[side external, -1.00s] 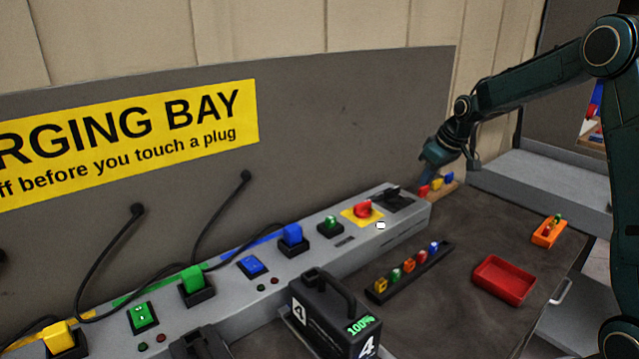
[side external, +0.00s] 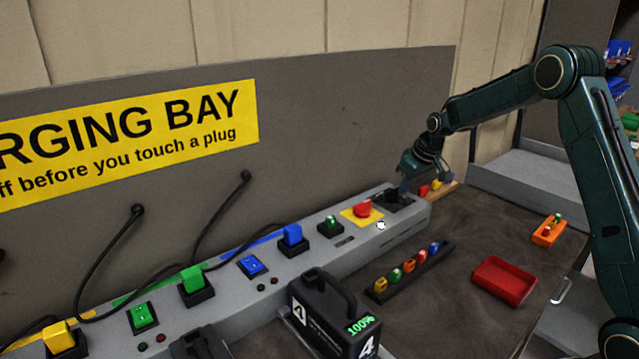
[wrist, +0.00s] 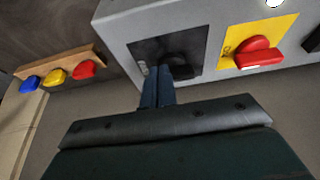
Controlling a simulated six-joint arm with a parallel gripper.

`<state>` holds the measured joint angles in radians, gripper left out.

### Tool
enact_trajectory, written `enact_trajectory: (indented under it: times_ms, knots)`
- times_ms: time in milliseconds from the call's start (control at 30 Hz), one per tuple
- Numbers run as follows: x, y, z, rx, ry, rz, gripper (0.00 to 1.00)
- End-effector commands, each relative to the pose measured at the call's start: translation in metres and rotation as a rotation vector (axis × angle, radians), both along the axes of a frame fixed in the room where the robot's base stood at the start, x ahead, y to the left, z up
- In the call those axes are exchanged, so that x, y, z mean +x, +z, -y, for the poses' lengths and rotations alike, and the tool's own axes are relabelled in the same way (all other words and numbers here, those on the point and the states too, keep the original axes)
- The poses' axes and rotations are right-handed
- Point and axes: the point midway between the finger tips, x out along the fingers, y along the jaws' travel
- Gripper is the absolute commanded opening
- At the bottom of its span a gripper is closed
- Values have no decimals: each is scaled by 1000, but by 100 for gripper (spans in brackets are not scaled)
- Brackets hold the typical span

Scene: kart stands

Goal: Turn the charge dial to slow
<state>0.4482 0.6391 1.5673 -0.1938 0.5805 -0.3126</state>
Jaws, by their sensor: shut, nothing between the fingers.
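The charge dial is a black knob (wrist: 180,66) on a dark square plate (wrist: 150,50) at the end of the grey charging console. In the side external view the dark plate (side external: 408,200) is at the console's right end, and the knob is partly hidden by my gripper. My gripper (wrist: 166,70) is shut and empty, its fingertips at the lower edge of the plate, beside the knob. I cannot tell whether they touch it. In the side external view my gripper (side external: 405,187) is just above the plate. The dial's marks are too small to read.
A red switch (side external: 362,208) on a yellow plate sits next to the dial. A wooden rack (wrist: 60,65) with blue, yellow and red pieces is on its other side. A red tray (side external: 505,280) and a black rack (side external: 410,272) lie on the bench. The back panel is close behind.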

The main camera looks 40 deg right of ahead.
Motion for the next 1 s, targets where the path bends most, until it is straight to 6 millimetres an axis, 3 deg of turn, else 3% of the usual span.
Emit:
enact_trajectory:
  times_ms: [1000]
  knots:
    - [1,0,3,0,89,-1,0]
